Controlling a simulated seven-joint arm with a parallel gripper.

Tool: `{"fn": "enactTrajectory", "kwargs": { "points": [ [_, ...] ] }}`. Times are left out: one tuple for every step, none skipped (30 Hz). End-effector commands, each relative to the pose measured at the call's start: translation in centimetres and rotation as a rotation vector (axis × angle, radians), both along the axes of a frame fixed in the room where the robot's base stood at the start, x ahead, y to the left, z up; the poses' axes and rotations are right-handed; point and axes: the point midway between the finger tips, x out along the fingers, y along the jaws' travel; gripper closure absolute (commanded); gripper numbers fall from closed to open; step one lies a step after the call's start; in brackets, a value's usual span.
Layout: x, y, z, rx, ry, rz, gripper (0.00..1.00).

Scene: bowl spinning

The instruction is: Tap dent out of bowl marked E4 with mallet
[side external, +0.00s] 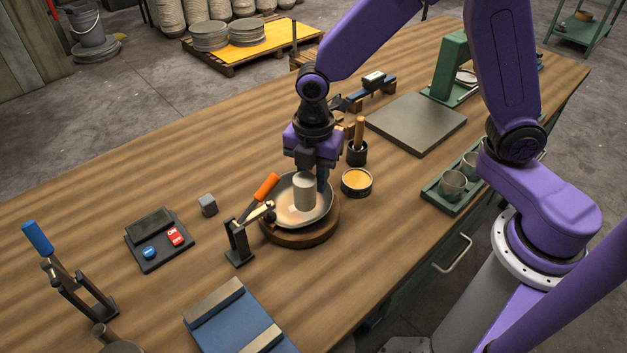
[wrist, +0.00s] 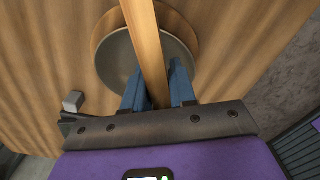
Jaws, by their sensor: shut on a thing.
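A shallow metal bowl (side external: 328,212) sits on a round wooden base (side external: 300,240) in the side view. Its inside also shows in the wrist view (wrist: 115,58). I cannot read an E4 mark or make out a dent. My gripper (side external: 319,178) is over the bowl, its blue fingers (wrist: 155,92) shut on the wooden handle (wrist: 147,45) of the mallet. The pale cylindrical mallet head (side external: 304,188) is over the bowl's inside in the side view; whether it touches is unclear. The handle is mostly hidden there and the head is out of the wrist view.
An orange-handled clamp (side external: 240,242) stands at the base's left edge. A tin of yellow stuff (side external: 357,182) and a black cup with a wooden-handled tool (side external: 357,155) are close on the right. A grey cube (side external: 207,205) and a button panel (side external: 158,240) lie left.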

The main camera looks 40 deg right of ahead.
Motion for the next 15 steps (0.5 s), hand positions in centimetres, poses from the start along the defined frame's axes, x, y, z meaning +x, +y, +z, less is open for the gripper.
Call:
{"fn": "enactTrajectory", "kwargs": {
  "points": [
    [0.1,0.1,0.8,0.004,-0.004,0.0,1.0],
    [0.1,0.1,1.1,0.004,-0.005,0.0,1.0],
    [0.1,0.1,1.5,0.003,-0.003,0.0,1.0],
    [0.1,0.1,1.7,0.003,-0.003,0.0,1.0],
    [0.1,0.1,1.9,0.003,-0.003,0.0,1.0],
    [0.1,0.1,2.1,0.002,-0.002,0.0,1.0],
    [0.0,0.0,2.2,0.002,-0.001,0.0,1.0],
    [0.0,0.0,2.2,0.0,-0.001,0.0,1.0],
    [0.0,0.0,2.2,0.0,0.0,0.0,1.0],
    [0.0,0.0,2.2,0.0,0.0,0.0,1.0],
    [0.0,0.0,2.2,0.0,0.0,0.0,1.0],
    [0.0,0.0,2.2,0.0,0.0,0.0,1.0],
    [0.0,0.0,2.2,0.0,0.0,0.0,1.0],
    [0.0,0.0,2.2,0.0,0.0,0.0,1.0],
    [0.0,0.0,2.3,0.0,-0.001,0.0,1.0]
  ]
}}
